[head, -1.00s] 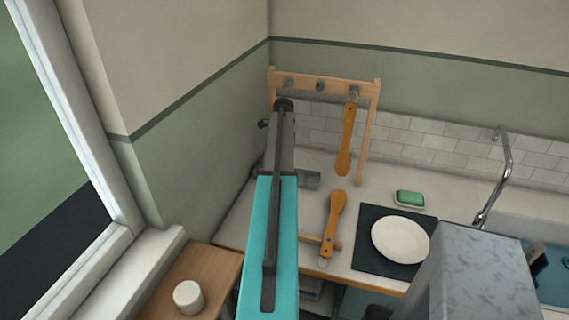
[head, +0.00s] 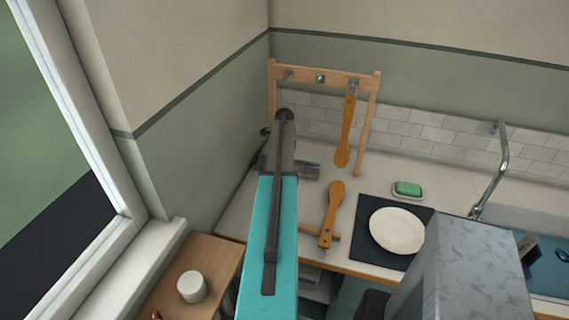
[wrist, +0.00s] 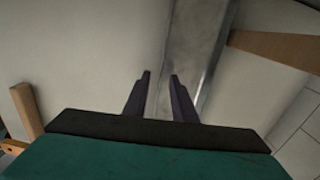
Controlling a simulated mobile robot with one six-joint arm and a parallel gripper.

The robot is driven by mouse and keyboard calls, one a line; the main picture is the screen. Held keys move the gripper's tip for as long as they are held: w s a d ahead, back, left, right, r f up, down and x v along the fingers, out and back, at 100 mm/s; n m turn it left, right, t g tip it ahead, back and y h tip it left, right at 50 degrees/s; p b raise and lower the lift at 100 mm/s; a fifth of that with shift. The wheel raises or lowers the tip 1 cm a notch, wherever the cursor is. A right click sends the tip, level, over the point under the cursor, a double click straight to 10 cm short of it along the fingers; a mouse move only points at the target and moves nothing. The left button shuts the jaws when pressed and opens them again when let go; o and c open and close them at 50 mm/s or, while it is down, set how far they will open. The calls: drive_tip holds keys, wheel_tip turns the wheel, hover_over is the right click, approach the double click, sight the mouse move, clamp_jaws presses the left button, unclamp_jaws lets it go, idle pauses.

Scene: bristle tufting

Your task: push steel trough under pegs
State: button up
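The steel trough (head: 308,170) lies on the counter below the wooden peg rack (head: 341,78), mostly hidden by my arm in the head view. In the wrist view the trough (wrist: 195,50) is a long grey metal strip running from the top edge down behind the fingers. My gripper (wrist: 160,80) has two dark fingers standing apart, with a gap between the tips. The trough's left part shows in that gap; I cannot tell whether a finger touches it. One wooden spatula (head: 346,132) hangs from the right peg.
A white plate (head: 397,231) rests on a dark mat (head: 370,253), with a green sponge (head: 407,188) behind. The tap (head: 503,165) is at right. A white cup (head: 192,287) stands on the left wooden surface.

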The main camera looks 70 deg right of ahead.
drive_tip(key=shift+f, duration=0.1)
clamp_jaws()
idle(1.5)
